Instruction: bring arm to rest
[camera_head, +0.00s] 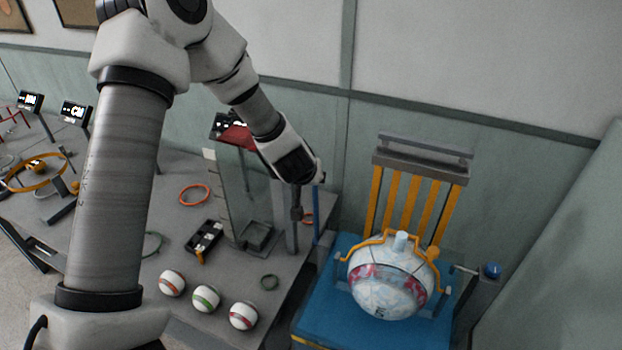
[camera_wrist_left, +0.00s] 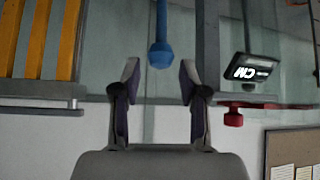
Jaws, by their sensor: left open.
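My left arm rises in the left half of the head view and bends over to the right. My left gripper (camera_head: 316,181) hangs at its end, above the back of the grey table near a clear upright panel. In the left wrist view its two fingers (camera_wrist_left: 160,82) are apart, with nothing held between them. A blue rod with a rounded end (camera_wrist_left: 161,52) shows beyond the gap between the fingers. I cannot tell how far it is from them. My right gripper is not in view.
The blue press base (camera_head: 330,300) carries a large white and red ball (camera_head: 388,290) under an orange frame. Three striped balls, including a green-striped one (camera_head: 206,298), sit on the grey table (camera_head: 225,335). A black tray (camera_head: 204,237) and an orange ring (camera_head: 195,195) lie behind them.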

